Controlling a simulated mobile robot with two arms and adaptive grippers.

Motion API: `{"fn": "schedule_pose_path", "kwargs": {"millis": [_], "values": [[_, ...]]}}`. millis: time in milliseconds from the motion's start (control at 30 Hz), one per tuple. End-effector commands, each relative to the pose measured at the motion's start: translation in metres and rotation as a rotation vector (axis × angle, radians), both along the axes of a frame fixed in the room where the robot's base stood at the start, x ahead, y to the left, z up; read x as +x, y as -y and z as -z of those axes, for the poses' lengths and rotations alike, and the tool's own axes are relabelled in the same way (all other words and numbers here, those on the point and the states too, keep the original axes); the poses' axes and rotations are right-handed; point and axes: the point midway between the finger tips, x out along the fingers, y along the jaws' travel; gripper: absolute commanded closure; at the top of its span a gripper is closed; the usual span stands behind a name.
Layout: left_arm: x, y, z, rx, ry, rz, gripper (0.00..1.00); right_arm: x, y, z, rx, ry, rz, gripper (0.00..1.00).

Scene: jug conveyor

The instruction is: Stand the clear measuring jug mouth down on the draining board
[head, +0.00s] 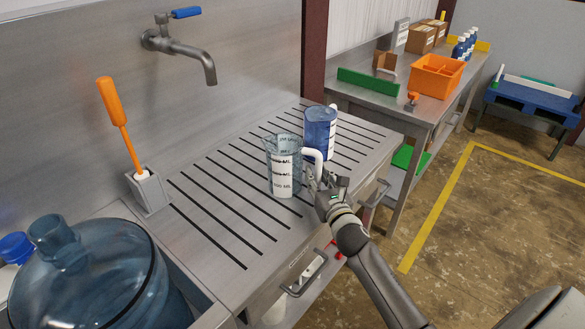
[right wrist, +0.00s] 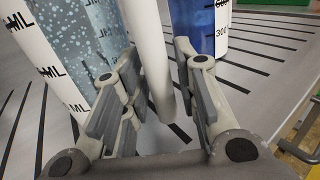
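The clear measuring jug (head: 284,168) stands upright, mouth up, on the grooved steel draining board (head: 225,228). Its white handle (head: 313,157) faces right, towards my right gripper (head: 323,183). In the right wrist view, the jug (right wrist: 100,30) has droplets on its wall and black ML marks. There my right gripper (right wrist: 157,52) is open, its two fingers on either side of the white handle (right wrist: 149,50), with a gap visible on the right. My left gripper is not in view.
A blue jug (head: 320,130) stands just behind the clear jug, close to it. An orange-handled brush (head: 118,120) sits in a holder at left. A large blue bottle (head: 100,275) is at front left. A tap (head: 185,48) juts from the wall. The board's left part is clear.

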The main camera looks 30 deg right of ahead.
Motion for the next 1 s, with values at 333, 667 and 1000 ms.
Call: {"fn": "schedule_pose_path", "kwargs": {"millis": [333,667,1000], "values": [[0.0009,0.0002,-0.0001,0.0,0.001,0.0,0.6,0.0008,0.0001,0.0002,0.0,0.0,0.0,0.86],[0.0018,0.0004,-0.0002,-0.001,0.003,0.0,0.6,0.0008,0.0001,-0.0003,0.0,0.001,0.0,1.0],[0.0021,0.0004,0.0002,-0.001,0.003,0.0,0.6,0.001,0.0003,-0.0075,-0.003,0.001,-0.001,1.0]]}}
